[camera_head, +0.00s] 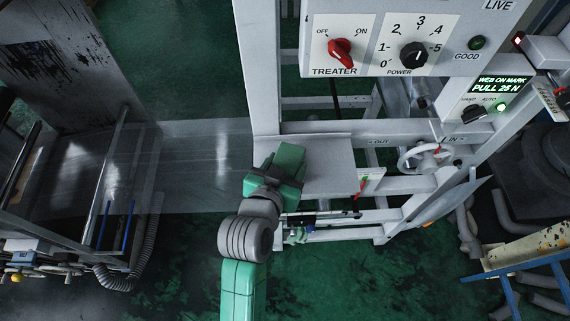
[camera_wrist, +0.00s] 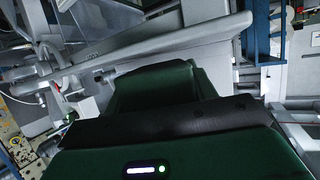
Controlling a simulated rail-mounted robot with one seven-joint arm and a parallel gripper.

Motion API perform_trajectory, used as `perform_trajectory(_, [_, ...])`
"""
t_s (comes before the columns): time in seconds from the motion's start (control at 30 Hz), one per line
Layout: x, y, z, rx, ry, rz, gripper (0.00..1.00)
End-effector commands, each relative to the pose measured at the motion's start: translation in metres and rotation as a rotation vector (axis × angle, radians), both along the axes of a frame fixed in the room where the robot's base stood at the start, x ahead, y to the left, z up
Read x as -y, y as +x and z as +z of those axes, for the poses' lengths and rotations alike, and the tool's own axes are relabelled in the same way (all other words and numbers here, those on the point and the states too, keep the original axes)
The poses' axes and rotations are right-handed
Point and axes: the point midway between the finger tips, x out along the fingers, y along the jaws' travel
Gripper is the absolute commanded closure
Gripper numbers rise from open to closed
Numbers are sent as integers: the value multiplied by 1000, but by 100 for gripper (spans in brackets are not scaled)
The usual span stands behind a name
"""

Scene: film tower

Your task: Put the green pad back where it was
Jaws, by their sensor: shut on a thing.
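My gripper (camera_head: 290,154) is over the grey plate (camera_head: 328,172) on the white machine frame. It reaches in from below, and its green housing covers the plate's left part. In the wrist view, my gripper (camera_wrist: 160,82) shows as a dark green block beyond a black strip. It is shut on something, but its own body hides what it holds. I cannot tell a separate green pad from the gripper's green parts. A clear film web (camera_head: 205,165) runs in from the left, up to the frame beside the gripper.
A panel (camera_head: 378,45) with a red TREATER switch (camera_head: 341,51) and a black POWER knob (camera_head: 413,55) stands above. A lit display (camera_head: 499,85) reads "WEB ON MARK, PULL 25 N". A handwheel (camera_head: 424,158) is to the right. A long grey bar (camera_wrist: 150,57) crosses the wrist view.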

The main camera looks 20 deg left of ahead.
Motion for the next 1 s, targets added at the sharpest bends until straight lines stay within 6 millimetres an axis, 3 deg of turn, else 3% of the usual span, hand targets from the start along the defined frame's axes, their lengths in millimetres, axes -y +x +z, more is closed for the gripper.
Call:
perform_trajectory(0.47, [0, 0, -15, 1, 1, 1, 83])
perform_trajectory(0.5, [0, 0, -14, 1, 1, 1, 40])
perform_trajectory(0.6, [0, 0, -14, -1, 0, 1, 23])
perform_trajectory(1.0, [-1, -5, -10, -3, 0, 3, 23])
